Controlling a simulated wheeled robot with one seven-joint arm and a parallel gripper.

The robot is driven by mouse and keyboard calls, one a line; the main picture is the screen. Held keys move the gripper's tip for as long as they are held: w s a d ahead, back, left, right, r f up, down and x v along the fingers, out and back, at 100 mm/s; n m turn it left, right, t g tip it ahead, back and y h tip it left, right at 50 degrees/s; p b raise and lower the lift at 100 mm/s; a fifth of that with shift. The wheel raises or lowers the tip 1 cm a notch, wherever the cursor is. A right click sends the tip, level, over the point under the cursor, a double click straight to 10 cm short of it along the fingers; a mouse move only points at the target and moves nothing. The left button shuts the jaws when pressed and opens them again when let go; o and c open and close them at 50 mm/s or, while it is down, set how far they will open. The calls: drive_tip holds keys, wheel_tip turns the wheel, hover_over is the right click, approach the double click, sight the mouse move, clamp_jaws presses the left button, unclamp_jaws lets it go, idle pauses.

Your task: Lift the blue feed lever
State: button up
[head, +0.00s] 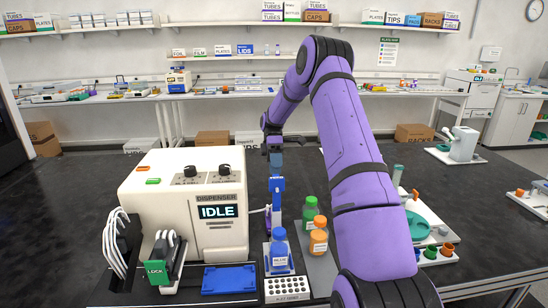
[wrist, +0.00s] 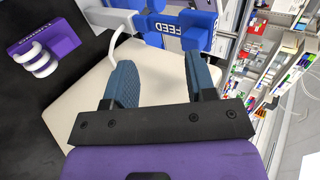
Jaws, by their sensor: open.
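The blue feed lever (head: 277,186) stands upright at the right side of the white dispenser (head: 150,190), whose screen reads IDLE. In the wrist view a blue part marked FEED (wrist: 202,45) lies across the top, just beyond my fingertips. My gripper (head: 277,160) is above the lever in the head view, pointing down. In the wrist view my gripper (wrist: 160,62) shows two blue textured fingers set apart with nothing held between them. Whether a finger touches the lever cannot be told.
A blue-capped bottle (head: 280,256) stands below the lever. Green-capped (head: 310,214) and orange-capped (head: 319,240) bottles stand to its right. A white rack (head: 288,289) and a blue tray (head: 229,279) lie in front. A green LOCK lever (head: 157,272) is at front left. The black bench is clear farther left.

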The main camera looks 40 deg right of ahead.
drive_tip(key=w+d, duration=0.3)
drive_tip(key=w, duration=0.2)
drive_tip(key=shift+d+r, duration=0.2)
drive_tip(key=shift+r, duration=0.2)
idle(0.7)
drive_tip(key=s+a+r, duration=0.2)
drive_tip(key=s+a, duration=0.1)
drive_tip(key=s, duration=0.4)
drive_tip(key=s+a+r, duration=0.3)
drive_tip(key=s, duration=0.4)
drive_tip(key=shift+s+a, duration=0.2)
drive_tip(key=shift+s, duration=0.1)
idle(0.4)
